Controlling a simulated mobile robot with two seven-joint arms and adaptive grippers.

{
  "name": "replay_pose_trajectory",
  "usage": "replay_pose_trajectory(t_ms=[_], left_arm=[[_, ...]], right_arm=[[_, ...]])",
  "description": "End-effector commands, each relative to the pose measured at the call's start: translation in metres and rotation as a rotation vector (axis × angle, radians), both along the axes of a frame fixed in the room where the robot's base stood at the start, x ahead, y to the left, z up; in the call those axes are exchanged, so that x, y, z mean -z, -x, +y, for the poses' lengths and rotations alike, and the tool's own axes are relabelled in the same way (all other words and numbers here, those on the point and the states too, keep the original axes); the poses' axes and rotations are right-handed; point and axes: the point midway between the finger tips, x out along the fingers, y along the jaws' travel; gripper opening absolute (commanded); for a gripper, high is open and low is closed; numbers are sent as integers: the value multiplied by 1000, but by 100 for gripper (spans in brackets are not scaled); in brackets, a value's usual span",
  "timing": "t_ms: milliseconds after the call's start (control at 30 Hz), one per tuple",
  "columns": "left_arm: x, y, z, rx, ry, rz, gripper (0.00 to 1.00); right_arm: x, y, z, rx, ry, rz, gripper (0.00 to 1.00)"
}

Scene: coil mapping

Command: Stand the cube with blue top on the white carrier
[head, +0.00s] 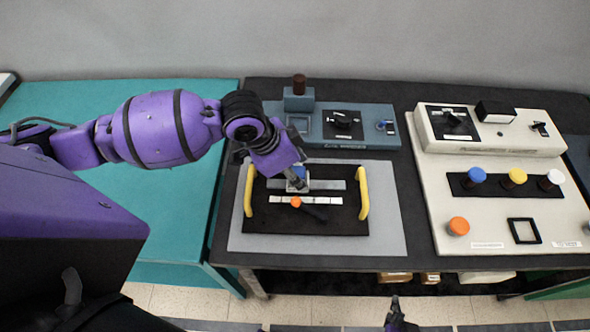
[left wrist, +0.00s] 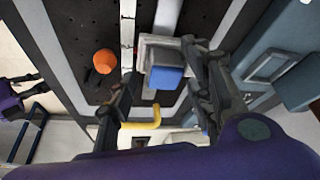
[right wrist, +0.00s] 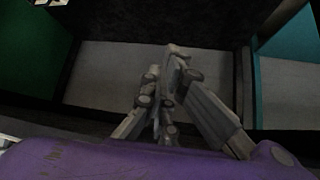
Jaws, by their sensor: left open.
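The cube with the blue top (left wrist: 165,78) appears in the left wrist view on or just above the pale, whitish carrier (left wrist: 148,40); contact is unclear. In the head view, the blue top (head: 300,172) is partly hidden by my left gripper (head: 298,184), which reaches down over the black tray (head: 262,217). The left gripper (left wrist: 163,85) is open in the left wrist view, with one finger on each side of the cube and gaps visible. My right gripper (head: 396,312) is low, in front of the table; its fingers (right wrist: 172,65) converge with nothing visible between them.
The tray has two yellow handles (head: 363,192), pale strips and an orange piece (head: 296,202). Behind it stands a blue-grey device (head: 362,133). A cream panel (head: 498,225) with coloured knobs is at the right. The teal table (head: 165,205) at left is largely bare.

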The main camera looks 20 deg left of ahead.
Motion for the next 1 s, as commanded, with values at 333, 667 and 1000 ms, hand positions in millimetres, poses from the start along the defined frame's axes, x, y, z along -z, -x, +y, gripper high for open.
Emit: replay_pose_trajectory(t_ms=[333, 667, 1000], left_arm=[[-50, 10, 16, 0, -2, -8, 47], [-104, 25, 33, -1, -1, -3, 47], [-114, 28, 36, 0, 1, 2, 47]], right_arm=[[-7, -6, 0, -1, -1, -14, 0], [-9, -6, 2, -3, -4, -13, 0], [-6, -2, 2, -6, -3, -2, 0]])
